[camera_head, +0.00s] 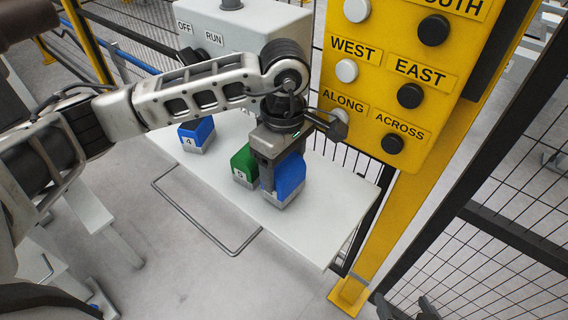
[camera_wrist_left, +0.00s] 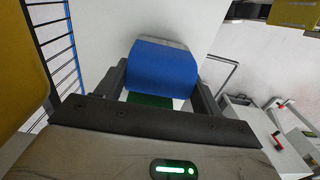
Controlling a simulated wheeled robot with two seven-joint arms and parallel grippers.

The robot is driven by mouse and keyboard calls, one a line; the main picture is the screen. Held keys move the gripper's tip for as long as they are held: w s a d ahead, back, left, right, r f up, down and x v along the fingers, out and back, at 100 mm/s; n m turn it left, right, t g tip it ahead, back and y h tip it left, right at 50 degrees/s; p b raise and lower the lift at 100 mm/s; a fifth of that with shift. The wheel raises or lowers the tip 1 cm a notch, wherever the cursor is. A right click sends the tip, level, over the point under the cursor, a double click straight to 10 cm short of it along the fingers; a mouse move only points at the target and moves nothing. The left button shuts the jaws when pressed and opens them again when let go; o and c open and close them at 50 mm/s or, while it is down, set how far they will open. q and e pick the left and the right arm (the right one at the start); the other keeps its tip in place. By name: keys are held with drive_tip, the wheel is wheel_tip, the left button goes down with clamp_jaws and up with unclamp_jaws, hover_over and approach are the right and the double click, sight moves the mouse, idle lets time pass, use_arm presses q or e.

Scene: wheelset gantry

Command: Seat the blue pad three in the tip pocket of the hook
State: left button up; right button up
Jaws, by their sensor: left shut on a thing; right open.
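My left gripper (camera_head: 283,172) points down over the white shelf and is shut on a blue pad (camera_head: 290,182) with a pale base. The held pad's number does not show. It is at or just above the shelf; I cannot tell if it touches. In the left wrist view the blue pad (camera_wrist_left: 163,68) lies between the two dark fingers (camera_wrist_left: 158,88). My right gripper (camera_head: 405,308) shows only as dark tips at the bottom edge, open and empty. I cannot make out the hook or its tip pocket in either view.
A green pad (camera_head: 244,163) stands close beside the held pad on its left. A blue pad marked 4 (camera_head: 196,135) stands farther left on the white shelf (camera_head: 318,222). A grey OFF/RUN box (camera_head: 232,32) is behind. A yellow button panel (camera_head: 398,85) and post rise at right, beside mesh fencing.

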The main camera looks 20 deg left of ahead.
use_arm(q)
drive_tip(key=shift+f, duration=0.55)
drive_tip(key=o, duration=1.3)
